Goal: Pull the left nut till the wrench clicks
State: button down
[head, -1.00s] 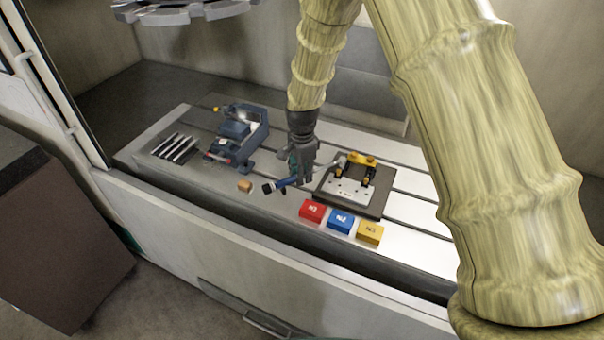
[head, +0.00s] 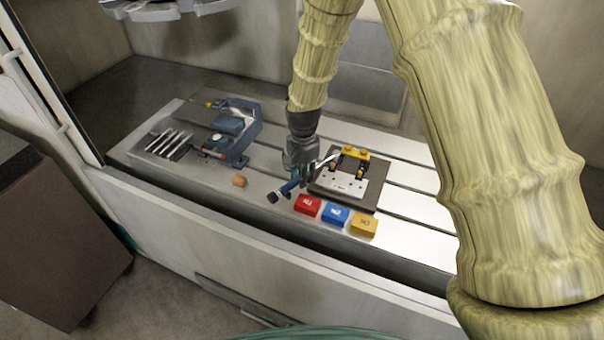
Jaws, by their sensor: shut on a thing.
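The torque wrench has a blue handle (head: 289,187) with a black end, and a silver shaft (head: 325,162) rising to the right. My gripper (head: 298,177) is shut on the wrench handle, above the table just left of the mould base. The mould base is a pale plate (head: 342,185) on a dark plate, with a yellow bar (head: 356,153) across its back on dark posts. The wrench's far end reaches the left end of this bar. The left nut cannot be made out there, and whether the wrench head sits on it is too small to tell.
Red (head: 307,205), blue (head: 335,214) and yellow (head: 364,224) blocks stand in front of the mould base, close to the wrench handle. A small tan block (head: 239,181) lies to the left. A blue-grey vise (head: 234,130) and a rack of bars (head: 168,144) stand further left on the slotted table.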

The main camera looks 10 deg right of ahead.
jog(key=shift+r+p, duration=1.2)
jog(key=shift+r, duration=0.8)
